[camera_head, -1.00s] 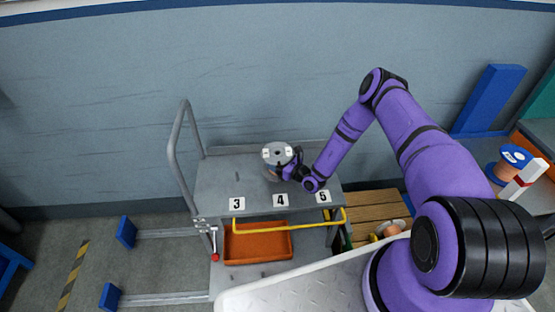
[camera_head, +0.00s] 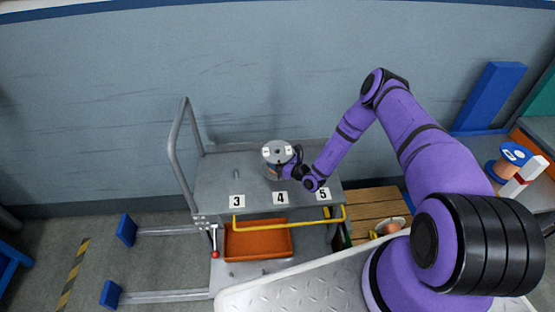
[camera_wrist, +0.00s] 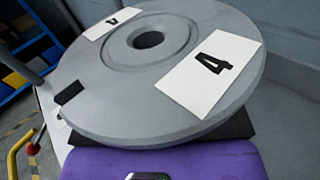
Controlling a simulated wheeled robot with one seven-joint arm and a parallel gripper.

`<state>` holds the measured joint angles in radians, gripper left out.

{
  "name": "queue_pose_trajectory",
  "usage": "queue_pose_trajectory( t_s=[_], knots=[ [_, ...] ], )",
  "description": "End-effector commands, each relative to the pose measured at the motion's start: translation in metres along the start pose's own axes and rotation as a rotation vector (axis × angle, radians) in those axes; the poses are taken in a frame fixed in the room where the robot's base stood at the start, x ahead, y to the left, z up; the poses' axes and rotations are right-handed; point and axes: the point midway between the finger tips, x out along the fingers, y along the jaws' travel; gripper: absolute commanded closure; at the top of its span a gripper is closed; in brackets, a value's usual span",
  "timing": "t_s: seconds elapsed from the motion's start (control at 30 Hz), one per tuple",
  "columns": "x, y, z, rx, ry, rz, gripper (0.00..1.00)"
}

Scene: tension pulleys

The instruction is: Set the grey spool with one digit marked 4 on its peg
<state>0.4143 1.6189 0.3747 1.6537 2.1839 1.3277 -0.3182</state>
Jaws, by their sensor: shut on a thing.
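The grey spool (camera_head: 277,152) has white tags marked 4 on its top flange, read clearly in the wrist view (camera_wrist: 110,75). It is level or nearly so, at the grey cart's top, behind the 4 label (camera_head: 281,198). My gripper (camera_head: 288,168) comes in from the right and is shut on the spool below its top flange. Dark finger parts show at the flange's edge in the wrist view. The spool's central hole looks dark, with no peg tip showing in it. The peg is hidden, and I cannot tell whether the spool rests on it.
The grey cart (camera_head: 222,178) has labels 3 (camera_head: 237,201) and 5 (camera_head: 323,196) on its front edge. A tall handle (camera_head: 172,145) stands at its left. An orange tray (camera_head: 258,243) sits below. A blue-topped spool (camera_head: 514,155) stands far right.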

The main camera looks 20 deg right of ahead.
Motion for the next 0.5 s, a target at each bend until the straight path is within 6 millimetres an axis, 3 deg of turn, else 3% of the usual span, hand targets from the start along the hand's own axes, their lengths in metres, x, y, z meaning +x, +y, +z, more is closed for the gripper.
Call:
queue_pose_trajectory(
  t_s=[0.5],
  knots=[
    [0.0, 0.0, -0.013, 0.0, -0.001, 0.001, 0.71]
  ],
)
